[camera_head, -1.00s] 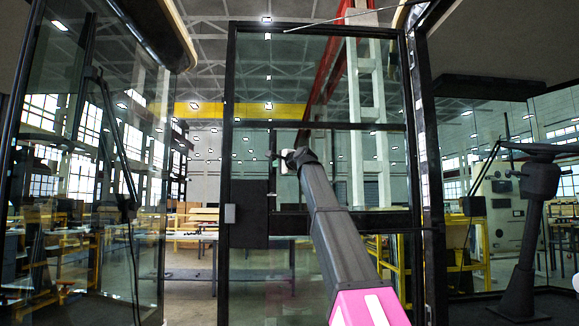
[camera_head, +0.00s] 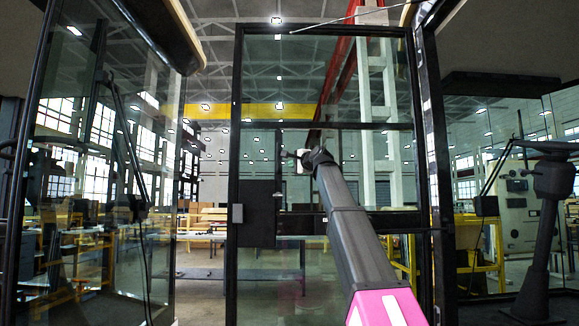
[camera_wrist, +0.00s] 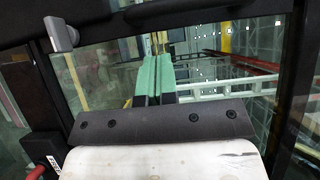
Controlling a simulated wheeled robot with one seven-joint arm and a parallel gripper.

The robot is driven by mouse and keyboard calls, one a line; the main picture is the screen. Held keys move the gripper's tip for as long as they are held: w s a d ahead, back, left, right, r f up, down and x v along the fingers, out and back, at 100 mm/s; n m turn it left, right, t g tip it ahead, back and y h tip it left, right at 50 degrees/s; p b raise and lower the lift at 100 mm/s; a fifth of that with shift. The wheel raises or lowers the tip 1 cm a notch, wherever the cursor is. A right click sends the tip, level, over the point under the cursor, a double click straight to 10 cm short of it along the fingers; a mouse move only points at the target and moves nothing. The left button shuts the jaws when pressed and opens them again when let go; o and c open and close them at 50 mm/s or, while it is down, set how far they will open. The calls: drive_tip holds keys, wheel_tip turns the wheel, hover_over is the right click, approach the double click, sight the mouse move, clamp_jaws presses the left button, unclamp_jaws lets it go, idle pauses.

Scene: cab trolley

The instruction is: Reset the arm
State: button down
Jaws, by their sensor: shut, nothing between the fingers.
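My arm (camera_head: 345,220) reaches forward and up from the lower right in the head view, dark grey with a pink section at its lower end. My gripper (camera_head: 285,153) is at its far end, small and partly hidden by the wrist, in front of the framed glass door. In the wrist view, my gripper's green fingers (camera_wrist: 154,62) lie side by side, shut with nothing held. Glass and dark frame bars lie beyond them.
The black-framed glass door (camera_head: 237,120) stands ahead, with a grey latch box (camera_head: 238,213) on its left side. A glass panel (camera_head: 95,200) is at left. A dark steering column (camera_head: 545,210) is at right. Workbenches and yellow rails show beyond the glass.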

drive_tip(key=v, duration=1)
drive_tip(key=w+d+f+n+g+h, duration=0.1)
drive_tip(key=w+f+g+h, duration=0.1)
drive_tip(key=f, duration=1.2)
drive_tip(key=w+f+n+g+h, duration=0.1)
drive_tip(key=w+f, duration=0.2)
drive_tip(key=f, duration=1.1)
drive_tip(key=s+d+f+n+g+h, duration=0.1)
drive_tip(key=s+f+g, duration=0.1)
drive_tip(key=f, duration=1.1)
drive_tip(key=s+d+f+n+g+h, duration=0.1)
drive_tip(key=s+d+f+g, duration=0.1)
drive_tip(key=f, duration=1.1)
drive_tip(key=s+d+f+n+g+h, duration=0.15)
drive_tip(key=s+f, duration=0.35)
drive_tip(key=f, duration=0.6)
drive_tip(key=s+d+f+n+g+h, duration=0.15)
drive_tip(key=s+f, duration=0.35)
drive_tip(key=f, duration=0.5)
drive_tip(key=s+d+f+n+g+h, duration=0.2)
drive_tip(key=s+d+f+n+g, duration=0.1)
drive_tip(key=s+f, duration=1.4)
drive_tip(key=shift+s+f+n+g, duration=0.4)
drive_tip(key=shift+s+n+g, duration=0.2)
drive_tip(key=shift+s+g, duration=0.35)
drive_tip(key=shift+w+d, duration=0.1)
drive_tip(key=shift+d, duration=0.05)
